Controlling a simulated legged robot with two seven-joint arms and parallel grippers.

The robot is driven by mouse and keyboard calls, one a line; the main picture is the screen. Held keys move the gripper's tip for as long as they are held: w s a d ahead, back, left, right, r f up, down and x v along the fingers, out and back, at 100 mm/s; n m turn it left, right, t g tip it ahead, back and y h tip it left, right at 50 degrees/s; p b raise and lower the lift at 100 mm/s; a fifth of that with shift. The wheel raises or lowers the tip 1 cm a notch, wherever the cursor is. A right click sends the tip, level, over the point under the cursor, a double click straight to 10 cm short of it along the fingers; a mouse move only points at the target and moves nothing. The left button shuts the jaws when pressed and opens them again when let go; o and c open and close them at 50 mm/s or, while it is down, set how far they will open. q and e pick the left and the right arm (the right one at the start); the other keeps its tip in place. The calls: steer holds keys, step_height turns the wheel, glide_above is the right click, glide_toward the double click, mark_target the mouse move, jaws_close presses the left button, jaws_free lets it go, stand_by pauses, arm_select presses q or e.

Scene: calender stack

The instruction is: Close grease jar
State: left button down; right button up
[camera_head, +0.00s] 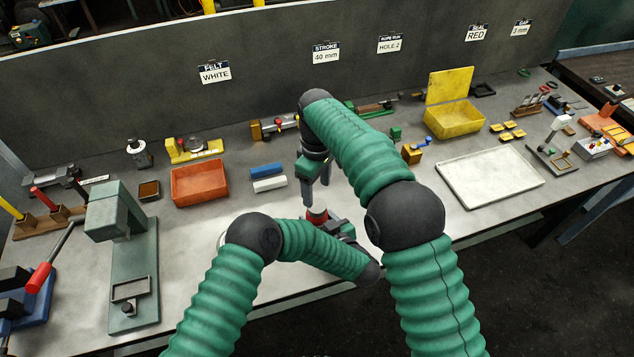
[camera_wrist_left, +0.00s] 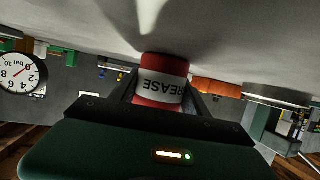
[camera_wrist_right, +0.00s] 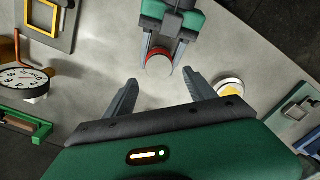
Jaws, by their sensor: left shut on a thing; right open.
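The grease jar (camera_wrist_left: 163,80) is red with a white band reading "GREASE", upside down in the left wrist view. My left gripper (camera_wrist_left: 165,98) is shut on its side. In the head view the jar (camera_head: 317,216) stands at the front of the bench, partly hidden by my arms. My right gripper (camera_head: 316,193) is open, pointing down just above it. In the right wrist view the jar (camera_wrist_right: 159,62) shows a pale round top with a red rim, just beyond my open right fingers (camera_wrist_right: 160,82). I cannot tell whether that top is a lid.
A round pale-rimmed thing with a yellowish middle (camera_wrist_right: 230,88) lies right of my right fingers. A dial gauge (camera_wrist_right: 24,80) is at left. Behind stand an orange tray (camera_head: 199,184), blue and white blocks (camera_head: 267,177) and a white tray (camera_head: 490,178). A grey-green press (camera_head: 124,255) stands left.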

mark_target(317, 205)
steer(key=n, duration=0.6)
steer(key=shift+r+n, duration=0.3)
steer(key=shift+n, duration=0.1)
steer(key=n, duration=0.3)
steer(key=shift+r, duration=0.15)
steer(key=n, duration=0.5)
steer(key=shift+w+r, duration=0.1)
steer(key=shift+r, duration=0.1)
step_height(317, 205, down, 8)
steer(key=shift+f, duration=0.1)
